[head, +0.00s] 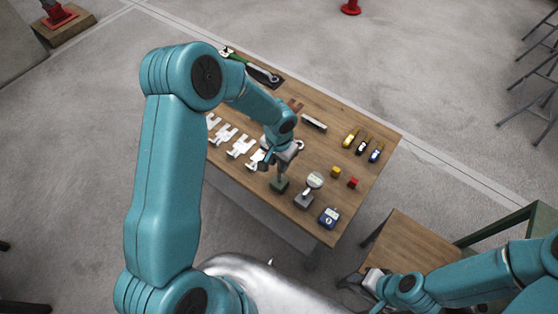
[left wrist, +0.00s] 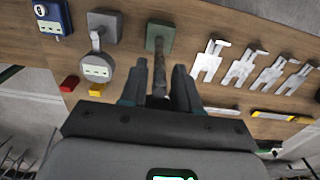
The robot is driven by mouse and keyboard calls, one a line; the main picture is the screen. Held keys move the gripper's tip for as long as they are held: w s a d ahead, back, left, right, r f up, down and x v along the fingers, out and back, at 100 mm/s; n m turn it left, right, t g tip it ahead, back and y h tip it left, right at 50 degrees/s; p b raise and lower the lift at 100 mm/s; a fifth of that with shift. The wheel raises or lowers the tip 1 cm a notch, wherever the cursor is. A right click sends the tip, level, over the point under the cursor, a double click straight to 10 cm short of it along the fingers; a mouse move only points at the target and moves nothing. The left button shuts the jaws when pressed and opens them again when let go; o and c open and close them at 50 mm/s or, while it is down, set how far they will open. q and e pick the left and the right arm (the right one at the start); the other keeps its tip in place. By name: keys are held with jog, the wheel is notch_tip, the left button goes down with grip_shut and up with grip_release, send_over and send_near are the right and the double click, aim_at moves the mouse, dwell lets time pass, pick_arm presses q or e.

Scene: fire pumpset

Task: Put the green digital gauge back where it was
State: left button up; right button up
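The green gauge stands at the near end of the wooden table's tool row, its green square base (head: 279,185) under my left gripper (head: 281,158). In the left wrist view its base (left wrist: 160,37) is at the top and its dark stem (left wrist: 160,72) runs down between the fingers of my left gripper (left wrist: 160,85). The fingers flank the stem closely; I cannot tell whether they press on it. The gauge's face is hidden. The base looks level with its neighbours; contact with the table is unclear. My right gripper (head: 373,281) is at the lower right, its fingers unclear.
A grey-based round gauge (head: 314,180) and a blue device (head: 329,217) stand close to the right. White calipers (head: 240,147) lie to the left. Yellow (head: 336,172) and red (head: 353,183) blocks lie beyond. A wooden stool (head: 410,243) is near my right arm.

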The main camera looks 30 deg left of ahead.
pick_arm(q)
jog(key=shift+s+r, duration=0.1)
jog(key=shift+r, duration=0.35)
notch_tip(320, 180, up, 11)
jog(key=b, duration=0.1)
jog(key=s+d+f+n+h, duration=0.1)
jog(key=s+d+f+h, duration=0.1)
jog(key=s+d+f, duration=0.3)
jog(key=s+d+f+n+h, duration=0.2)
jog(key=s+d+f, duration=0.4)
jog(key=s+f, duration=0.7)
jog(key=shift+s+f+n, duration=0.3)
jog(key=shift+f, duration=0.6)
